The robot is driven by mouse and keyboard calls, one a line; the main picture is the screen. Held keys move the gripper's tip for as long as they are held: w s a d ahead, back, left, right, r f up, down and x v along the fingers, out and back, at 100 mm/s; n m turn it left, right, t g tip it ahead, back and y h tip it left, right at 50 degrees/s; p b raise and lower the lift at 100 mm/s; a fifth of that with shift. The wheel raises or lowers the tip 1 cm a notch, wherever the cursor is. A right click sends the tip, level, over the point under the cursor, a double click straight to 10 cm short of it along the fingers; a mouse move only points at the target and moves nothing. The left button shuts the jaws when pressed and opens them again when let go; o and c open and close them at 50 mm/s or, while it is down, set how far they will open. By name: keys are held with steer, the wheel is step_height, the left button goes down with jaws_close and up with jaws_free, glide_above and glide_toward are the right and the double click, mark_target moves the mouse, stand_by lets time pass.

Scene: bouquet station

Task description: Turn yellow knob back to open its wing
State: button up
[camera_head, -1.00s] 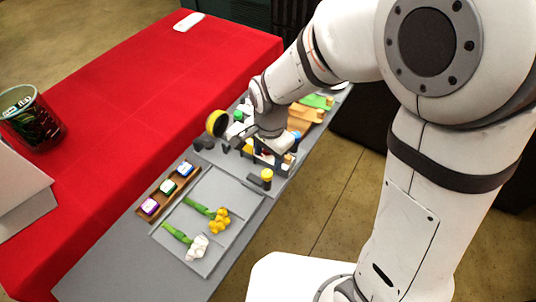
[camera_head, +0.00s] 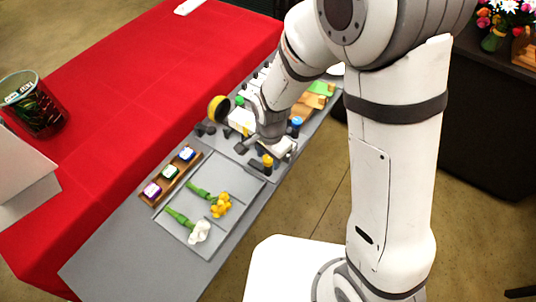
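The yellow knob (camera_head: 268,161) tops a short dark post on the near right edge of the grey station board. My gripper (camera_head: 247,144) is low over the board, left of and a little behind the knob, apart from it as far as I can see. Its fingers are small, dark and partly lost against the fixture, so their opening cannot be told. The wing belonging to the yellow knob cannot be made out clearly; my wrist hides part of the fixture.
A blue knob (camera_head: 297,121) stands behind the yellow one. A grey tray (camera_head: 226,226) with yellow and white flowers lies in front. A wooden rack (camera_head: 171,174) with coloured blocks is left of it. A round yellow-and-black piece (camera_head: 218,109) stands behind my gripper.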

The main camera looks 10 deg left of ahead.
steer(key=c, duration=0.8)
steer(key=shift+n+b, duration=0.3)
steer(key=shift+n, duration=0.1)
steer(key=n+b, duration=0.1)
steer(key=n, duration=0.2)
steer(key=shift+f+b, duration=0.1)
steer(key=shift+b, duration=0.25)
steer(key=n+b, duration=0.2)
steer(key=n, duration=0.3)
steer(key=n+b, duration=0.2)
steer(key=n, duration=0.3)
steer(key=shift+n+g+b, duration=0.3)
steer(key=shift+n+b, duration=0.55)
steer(key=shift+n, duration=1.45)
